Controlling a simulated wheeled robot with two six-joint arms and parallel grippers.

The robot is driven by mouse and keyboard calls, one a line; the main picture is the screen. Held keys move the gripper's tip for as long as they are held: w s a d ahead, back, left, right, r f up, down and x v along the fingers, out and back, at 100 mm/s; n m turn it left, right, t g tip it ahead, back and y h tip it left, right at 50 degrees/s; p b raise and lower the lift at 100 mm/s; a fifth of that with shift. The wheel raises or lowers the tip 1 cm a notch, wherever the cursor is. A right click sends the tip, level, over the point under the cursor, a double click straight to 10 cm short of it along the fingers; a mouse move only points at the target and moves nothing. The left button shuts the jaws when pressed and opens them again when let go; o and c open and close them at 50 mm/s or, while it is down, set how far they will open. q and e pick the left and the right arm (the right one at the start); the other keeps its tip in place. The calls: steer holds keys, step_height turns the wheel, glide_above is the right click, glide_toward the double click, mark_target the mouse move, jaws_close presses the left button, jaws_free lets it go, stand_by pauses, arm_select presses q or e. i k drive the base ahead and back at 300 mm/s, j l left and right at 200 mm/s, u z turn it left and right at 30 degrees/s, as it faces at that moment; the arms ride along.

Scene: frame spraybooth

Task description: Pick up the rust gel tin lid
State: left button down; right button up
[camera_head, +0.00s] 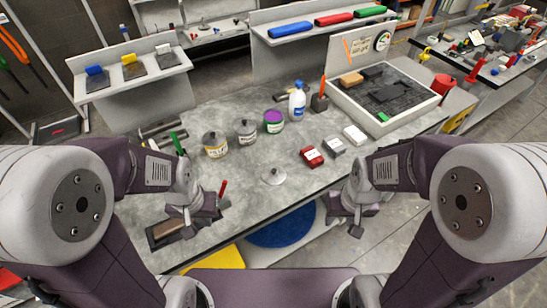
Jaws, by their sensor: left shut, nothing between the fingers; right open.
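A loose round grey lid (273,177) with a small knob lies flat on the grey worktable, near its front edge. Its label, if any, is too small to read. Behind it stand a yellow-labelled tin (215,149) and a grey-labelled tin (246,136), both with grey lids on, and a tin (273,123) with a purple top. My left gripper (194,222) is shut and empty, left of the loose lid. My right gripper (356,222) is open and empty, right of the lid and by the front edge. Neither touches the lid.
A red box (311,156), a dark grey box (333,146) and a white box (355,135) stand right of the lid. A blue-white bottle (297,101) is behind. A brown block (165,231) lies by my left gripper. The table around the lid is clear.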

mark_target(272, 173)
steer(key=i+l+u, duration=0.2)
steer(key=u, duration=0.25)
steer(key=i+l+u, duration=0.1)
steer(key=l+u, duration=0.25)
steer(key=u, duration=0.15)
